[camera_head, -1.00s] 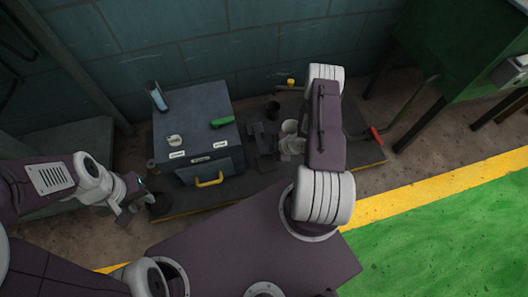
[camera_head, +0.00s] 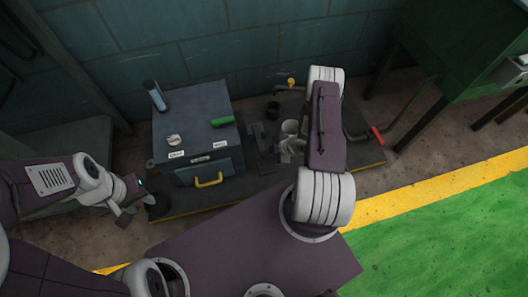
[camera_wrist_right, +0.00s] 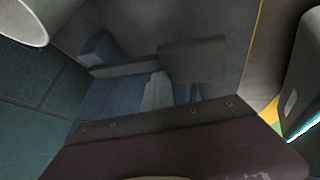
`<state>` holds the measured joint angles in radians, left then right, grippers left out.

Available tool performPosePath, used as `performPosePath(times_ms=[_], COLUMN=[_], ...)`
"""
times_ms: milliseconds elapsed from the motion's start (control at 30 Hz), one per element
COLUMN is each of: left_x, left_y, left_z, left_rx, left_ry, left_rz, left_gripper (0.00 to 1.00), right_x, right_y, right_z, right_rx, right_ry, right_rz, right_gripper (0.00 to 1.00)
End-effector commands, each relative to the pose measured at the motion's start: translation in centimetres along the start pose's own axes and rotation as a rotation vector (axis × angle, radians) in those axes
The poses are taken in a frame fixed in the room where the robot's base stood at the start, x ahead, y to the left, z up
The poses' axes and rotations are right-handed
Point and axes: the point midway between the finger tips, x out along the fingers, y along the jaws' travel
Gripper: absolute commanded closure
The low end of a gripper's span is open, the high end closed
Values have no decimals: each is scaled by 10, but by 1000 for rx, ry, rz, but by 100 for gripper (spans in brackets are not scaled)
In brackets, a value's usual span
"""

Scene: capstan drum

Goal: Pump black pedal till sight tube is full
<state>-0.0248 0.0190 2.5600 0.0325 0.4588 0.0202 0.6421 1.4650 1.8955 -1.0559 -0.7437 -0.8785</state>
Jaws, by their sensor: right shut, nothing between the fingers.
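The sight tube (camera_head: 155,95) is a clear, bluish cylinder on the back left of the dark blue-grey box (camera_head: 195,100). Its fill level is too small to read. A dark, flat part that looks like the black pedal (camera_head: 258,133) is right of the box, beside my right gripper (camera_head: 286,150). My right gripper is shut and empty, partly hidden by my right arm. I cannot tell whether it touches the pedal. A dark grey plate (camera_wrist_right: 195,60) shows in the right wrist view. My left gripper (camera_head: 122,213) hangs left of the box, away from the pedal; its jaw opening is unclear.
The box has a green handle (camera_head: 222,121), a white knob (camera_head: 173,140) and a yellow pull (camera_head: 209,180). A yellow knob (camera_head: 291,82) and a red-gripped lever (camera_head: 376,135) are near my right arm. A green cabinet (camera_head: 445,50) stands at right. Green floor is clear at lower right.

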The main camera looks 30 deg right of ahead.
Motion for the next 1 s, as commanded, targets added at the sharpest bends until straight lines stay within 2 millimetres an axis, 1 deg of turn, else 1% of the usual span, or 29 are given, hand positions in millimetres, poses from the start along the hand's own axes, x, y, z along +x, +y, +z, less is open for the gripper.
performPosePath(times_ms=[33,1000], left_x=[1,9], left_y=[0,0], left_z=[0,1], left_rx=[0,0], left_ry=[0,0], left_rz=[0,0], left_gripper=[64,64], right_x=[1,10], right_y=[-5,-14], right_z=[1,6], right_rx=[4,6], right_ry=[-2,-1], right_rz=[-11,-18], right_gripper=[100,100])
